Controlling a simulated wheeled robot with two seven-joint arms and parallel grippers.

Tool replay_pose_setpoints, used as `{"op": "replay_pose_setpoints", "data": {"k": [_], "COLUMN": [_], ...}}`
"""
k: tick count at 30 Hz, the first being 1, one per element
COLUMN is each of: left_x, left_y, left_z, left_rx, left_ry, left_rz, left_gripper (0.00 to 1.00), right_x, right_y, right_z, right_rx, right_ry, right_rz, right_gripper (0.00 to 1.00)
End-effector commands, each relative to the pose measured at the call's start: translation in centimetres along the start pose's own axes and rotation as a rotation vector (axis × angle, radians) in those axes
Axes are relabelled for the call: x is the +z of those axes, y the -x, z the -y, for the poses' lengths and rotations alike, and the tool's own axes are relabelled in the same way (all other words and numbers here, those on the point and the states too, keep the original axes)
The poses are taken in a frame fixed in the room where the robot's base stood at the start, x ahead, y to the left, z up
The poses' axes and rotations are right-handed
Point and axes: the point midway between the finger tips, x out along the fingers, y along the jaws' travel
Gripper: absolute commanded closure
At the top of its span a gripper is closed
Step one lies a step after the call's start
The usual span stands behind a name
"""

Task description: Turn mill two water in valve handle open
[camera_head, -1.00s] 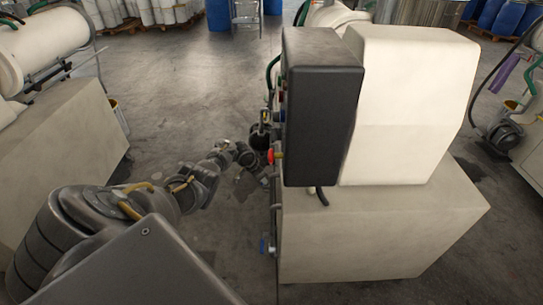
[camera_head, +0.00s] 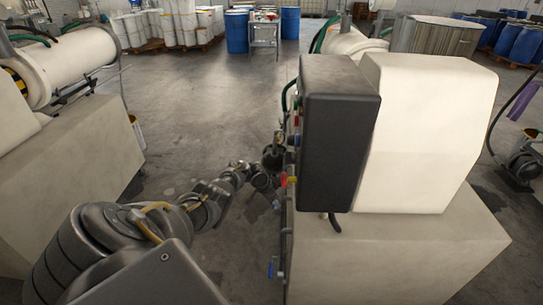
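The mill (camera_head: 425,140) stands right of centre, with a dark control box (camera_head: 338,135) on its left end. On the mill's left side, seen edge-on, are a red and yellow valve handle (camera_head: 289,181) and, lower down, a blue valve handle (camera_head: 273,268). My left arm reaches in from the lower left. My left gripper (camera_head: 275,150) is beside the mill's left side, just above and left of the red and yellow handle. Its fingers are small and dark, so I cannot tell whether they are open or touching anything. My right gripper is out of view.
Another mill (camera_head: 70,150) stands on the left, with open floor (camera_head: 200,110) between the two. Blue drums (camera_head: 237,32), a small metal table (camera_head: 264,38) and pallets of white buckets (camera_head: 180,25) are at the back. A pump (camera_head: 522,165) with a hose is at the right.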

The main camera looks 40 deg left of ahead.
Motion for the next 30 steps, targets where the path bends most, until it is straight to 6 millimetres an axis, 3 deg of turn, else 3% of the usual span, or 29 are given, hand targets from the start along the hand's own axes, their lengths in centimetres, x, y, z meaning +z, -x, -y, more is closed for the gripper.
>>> {"op": "replay_pose_setpoints", "data": {"k": [9,15,21,30], "left_x": [-0.1,-0.1,0.0,0.0], "left_y": [5.8,9.0,10.4,10.6], "left_z": [0.2,0.1,0.1,0.1], "left_rx": [-0.005,-0.003,-0.002,-0.001], "left_ry": [-0.003,-0.001,0.001,0.001], "left_rz": [0.000,0.000,0.000,0.001], "left_gripper": [0.63,0.63,0.63,0.63], "right_x": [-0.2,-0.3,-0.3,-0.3], "right_y": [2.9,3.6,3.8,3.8], "right_z": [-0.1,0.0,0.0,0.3], "right_rx": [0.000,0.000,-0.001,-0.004], "right_ry": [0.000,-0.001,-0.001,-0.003], "right_rz": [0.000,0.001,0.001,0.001], "right_gripper": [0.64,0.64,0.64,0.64]}}
